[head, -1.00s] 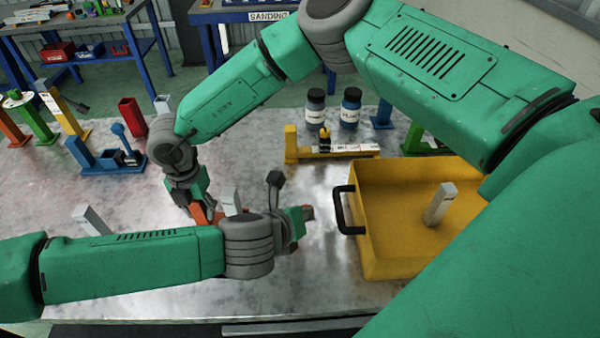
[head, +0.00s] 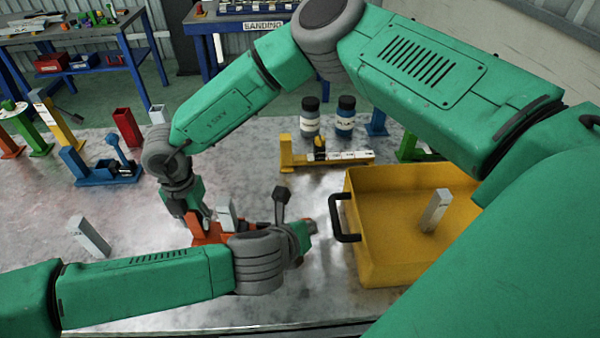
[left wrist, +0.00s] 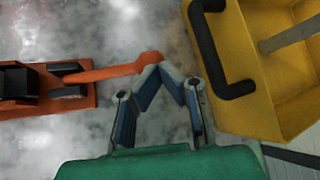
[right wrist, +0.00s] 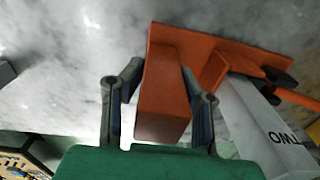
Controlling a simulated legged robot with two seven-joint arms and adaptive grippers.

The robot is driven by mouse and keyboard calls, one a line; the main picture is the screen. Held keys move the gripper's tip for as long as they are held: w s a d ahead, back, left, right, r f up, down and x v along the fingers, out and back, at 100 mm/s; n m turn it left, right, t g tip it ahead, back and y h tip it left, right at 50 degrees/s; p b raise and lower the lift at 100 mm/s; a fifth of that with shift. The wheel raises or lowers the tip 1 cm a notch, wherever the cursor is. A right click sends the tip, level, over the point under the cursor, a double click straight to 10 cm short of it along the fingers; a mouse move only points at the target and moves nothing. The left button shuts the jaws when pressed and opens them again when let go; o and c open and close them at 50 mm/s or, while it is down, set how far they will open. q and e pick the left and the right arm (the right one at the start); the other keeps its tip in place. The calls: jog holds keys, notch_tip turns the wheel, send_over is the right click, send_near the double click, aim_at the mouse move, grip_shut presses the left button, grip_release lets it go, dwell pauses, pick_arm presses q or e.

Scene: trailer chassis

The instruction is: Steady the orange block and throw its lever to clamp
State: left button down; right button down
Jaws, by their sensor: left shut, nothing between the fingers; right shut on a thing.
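The orange block (head: 208,234) lies on the metal table, partly hidden behind my left arm in the head view. My right gripper (right wrist: 160,82) is shut on its upright orange post (right wrist: 163,95). A pale piece with dark lettering (right wrist: 262,125) is at the block, beside the post. The orange lever (left wrist: 112,72) extends from the block towards my left gripper (left wrist: 163,70). The left gripper is shut and empty, its fingertips right by the lever's free end; whether they touch I cannot tell. In the head view, the left gripper (head: 308,229) is right of the block.
A yellow tray (head: 385,258) with a black handle (head: 340,220) stands close to the right of my left gripper, with a pale block (head: 435,210) inside. Another pale block (head: 90,236) stands at left. A blue clamp (head: 105,168) and a yellow clamp (head: 325,158) are farther back.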

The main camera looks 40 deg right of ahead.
jog(key=shift+f, duration=0.15)
pick_arm(q)
jog(key=s+d+r+v, duration=0.1)
jog(key=v, duration=1.3)
jog(key=shift+r, duration=0.25)
jog(key=shift+s+d, duration=0.1)
jog(key=shift+d, duration=0.05)
pick_arm(e)
jog(key=c, duration=0.9)
grip_release()
jog(key=shift+w, duration=0.1)
notch_tip(320, 180, up, 6)
jog(key=p, duration=0.5)
jog(key=shift+f, duration=0.1)
jog(key=shift+r, duration=1.25)
pick_arm(q)
jog(key=shift+r, duration=2.45)
pick_arm(e)
jog(key=o, duration=0.6)
